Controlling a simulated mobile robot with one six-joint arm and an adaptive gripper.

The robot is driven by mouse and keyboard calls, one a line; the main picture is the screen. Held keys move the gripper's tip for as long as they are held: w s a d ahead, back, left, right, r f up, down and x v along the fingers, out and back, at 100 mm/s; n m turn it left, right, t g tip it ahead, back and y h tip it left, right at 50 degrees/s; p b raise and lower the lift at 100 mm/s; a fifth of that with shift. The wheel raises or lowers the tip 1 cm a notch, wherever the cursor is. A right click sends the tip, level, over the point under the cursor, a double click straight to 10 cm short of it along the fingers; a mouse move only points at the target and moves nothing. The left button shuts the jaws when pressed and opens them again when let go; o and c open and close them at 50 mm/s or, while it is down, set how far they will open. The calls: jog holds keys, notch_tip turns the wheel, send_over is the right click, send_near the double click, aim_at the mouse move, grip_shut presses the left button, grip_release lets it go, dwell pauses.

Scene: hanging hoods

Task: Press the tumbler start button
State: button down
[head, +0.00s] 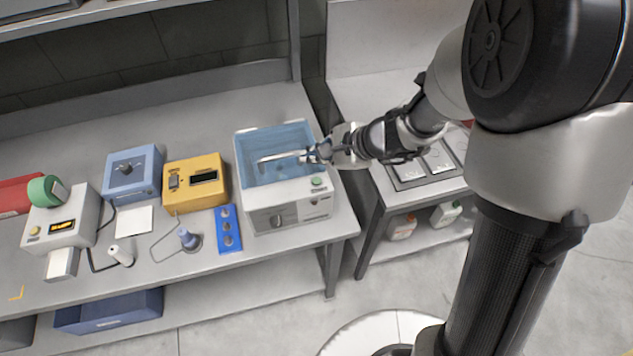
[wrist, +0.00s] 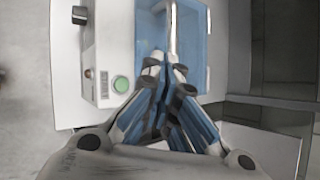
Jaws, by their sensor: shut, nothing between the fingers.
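A white machine (head: 291,199) with a blue see-through tub (head: 259,142) stands at the right end of the bench. I take it for the tumbler, but its label is too small to read. A round green button (head: 317,181) sits on its front housing, right of a dark knob (head: 275,220). The button also shows uncovered in the wrist view (wrist: 120,84), left of my fingers. My gripper (head: 308,156) is shut and empty. In the head view it appears over the tub's right part, behind the button and apart from it. A metal bent rod (head: 278,156) lies across the tub.
Left of the machine are a blue block with round wells (head: 228,230), a yellow box with a display (head: 196,183) and a blue box with a knob (head: 132,172). A side bench with flat plates (head: 411,173) stands right. Shelving (head: 60,22) runs above the back.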

jog(key=b, duration=0.4)
send_over(315, 183)
notch_tip(315, 183, down, 5)
jog(key=shift+f, duration=0.2)
jog(key=shift+f+b, duration=0.4)
jog(key=shift+f, duration=0.1)
dwell(0.6)
jog(key=shift+f+b, duration=0.3)
jog(key=shift+b, duration=0.3)
jog(key=shift+f+b, duration=0.35)
jog(key=shift+b, duration=0.15)
dwell(0.4)
jog(key=shift+r, duration=0.1)
dwell(0.3)
jog(key=shift+r+p, duration=0.5)
jog(key=shift+r, duration=0.2)
jog(key=shift+r, duration=0.1)
